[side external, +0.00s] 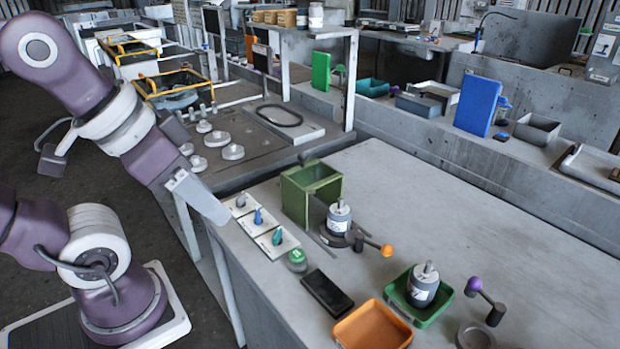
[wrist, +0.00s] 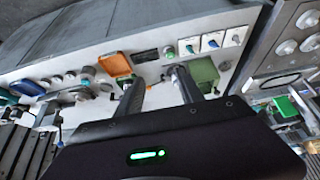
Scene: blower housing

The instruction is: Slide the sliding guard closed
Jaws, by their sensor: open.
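A green box-shaped part (side external: 296,200), which I take to be the sliding guard, stands near the left edge of the grey bench. A grey cylindrical unit (side external: 339,218) stands just to its right, apart from the guard's walls, with an orange-knobbed lever beside it. My gripper (side external: 220,214) is left of the guard, above the bench's left edge, and touches nothing I can see. In the wrist view the two fingers of my gripper (wrist: 158,78) are spread and empty. The green guard (wrist: 205,72) shows there beyond the right finger, which partly covers that area.
Switch panels (side external: 262,219) and a green button (side external: 296,256) lie along the bench's left edge. In front are a black block (side external: 327,292), an orange tray (side external: 374,328), and a green tray (side external: 443,306) holding another unit. A purple-knobbed lever (side external: 474,285) is right. The bench's back is clear.

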